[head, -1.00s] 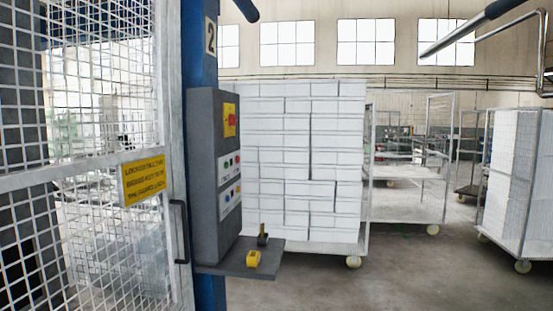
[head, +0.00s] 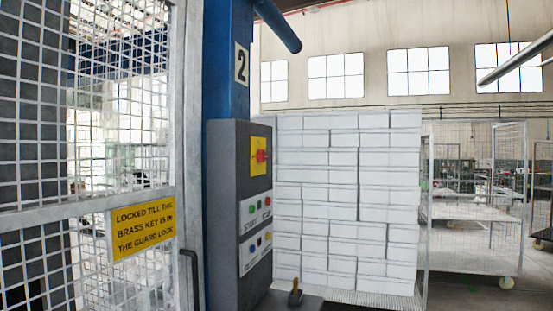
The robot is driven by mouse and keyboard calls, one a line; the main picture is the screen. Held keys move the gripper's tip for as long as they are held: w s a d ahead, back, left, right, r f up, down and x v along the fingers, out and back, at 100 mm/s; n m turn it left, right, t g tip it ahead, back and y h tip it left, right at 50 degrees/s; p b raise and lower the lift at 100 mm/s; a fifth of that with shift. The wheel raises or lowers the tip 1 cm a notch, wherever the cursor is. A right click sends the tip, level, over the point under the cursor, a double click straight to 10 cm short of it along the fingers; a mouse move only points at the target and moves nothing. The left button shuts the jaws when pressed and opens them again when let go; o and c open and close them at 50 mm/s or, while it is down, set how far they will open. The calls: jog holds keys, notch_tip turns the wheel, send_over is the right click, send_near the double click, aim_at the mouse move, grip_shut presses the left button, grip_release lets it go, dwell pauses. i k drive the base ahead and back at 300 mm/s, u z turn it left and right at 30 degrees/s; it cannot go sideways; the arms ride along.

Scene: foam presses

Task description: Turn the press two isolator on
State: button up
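The press two isolator (head: 260,156) is a red rotary handle on a yellow plate, high on the grey control box (head: 228,215). The box is fixed to a blue post marked with a number 2 plate (head: 241,65). The handle appears to lie roughly sideways, but its exact setting is too small to tell. Below it are a start and stop button panel (head: 255,206) and a second panel with coloured buttons (head: 256,248). My gripper is not in view, and nothing is seen touching the isolator.
A mesh guard door (head: 80,214) with a yellow sign (head: 142,229) about the brass key stands at left. A small shelf (head: 285,303) with a dark upright item (head: 295,291) juts out below the box. A trolley of white blocks (head: 345,200) stands behind it.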

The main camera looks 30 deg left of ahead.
aim_at(262, 157)
jog(key=i, duration=2.5)
jog(key=u, duration=2.6)
